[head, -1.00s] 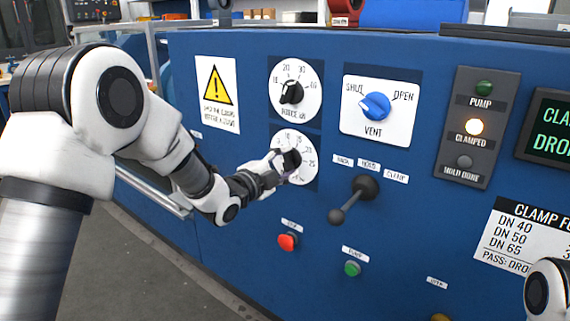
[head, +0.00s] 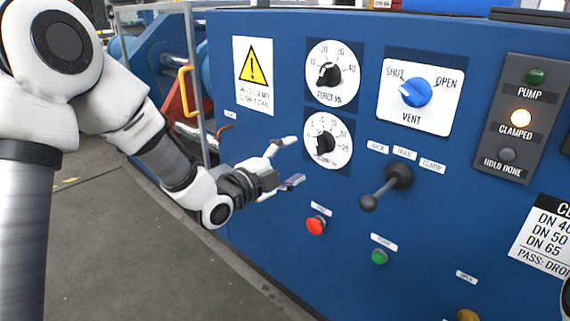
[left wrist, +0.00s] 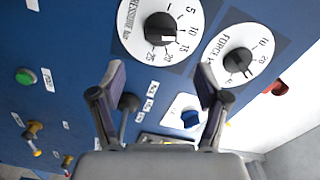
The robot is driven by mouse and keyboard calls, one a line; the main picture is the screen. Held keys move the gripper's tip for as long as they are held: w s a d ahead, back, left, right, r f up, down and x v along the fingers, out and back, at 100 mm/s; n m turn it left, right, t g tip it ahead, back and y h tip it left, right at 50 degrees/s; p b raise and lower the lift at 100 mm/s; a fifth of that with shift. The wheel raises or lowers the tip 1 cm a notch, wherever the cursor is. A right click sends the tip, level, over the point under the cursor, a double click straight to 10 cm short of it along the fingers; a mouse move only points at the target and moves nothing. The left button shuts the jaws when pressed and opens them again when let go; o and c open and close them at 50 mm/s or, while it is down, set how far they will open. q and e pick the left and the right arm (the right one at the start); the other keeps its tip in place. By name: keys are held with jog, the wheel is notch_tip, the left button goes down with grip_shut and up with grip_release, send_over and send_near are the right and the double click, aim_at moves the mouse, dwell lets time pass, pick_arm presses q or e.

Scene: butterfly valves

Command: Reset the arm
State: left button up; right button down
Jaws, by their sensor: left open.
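My left gripper (head: 291,162) is open and empty, its two fingers spread in front of the blue panel, left of and just below the lower black pressure knob (head: 325,143). The knob is clear of the fingers. In the left wrist view my left gripper (left wrist: 160,85) shows both fingers apart, with the pressure knob (left wrist: 162,28) beyond them. The force knob (head: 329,74) sits above the pressure knob on its own white dial.
The blue panel (head: 270,240) also carries a blue vent knob (head: 415,92) turned to SHUT, a black lever (head: 387,187), a red button (head: 316,225) and a green button (head: 379,257). The CLAMPED lamp (head: 521,118) glows. Open floor (head: 140,250) lies left of the panel.

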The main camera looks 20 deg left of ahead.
pick_arm(q)
jog(key=v, duration=0.2)
jog(key=shift+s, duration=0.3)
jog(key=shift+a, duration=0.1)
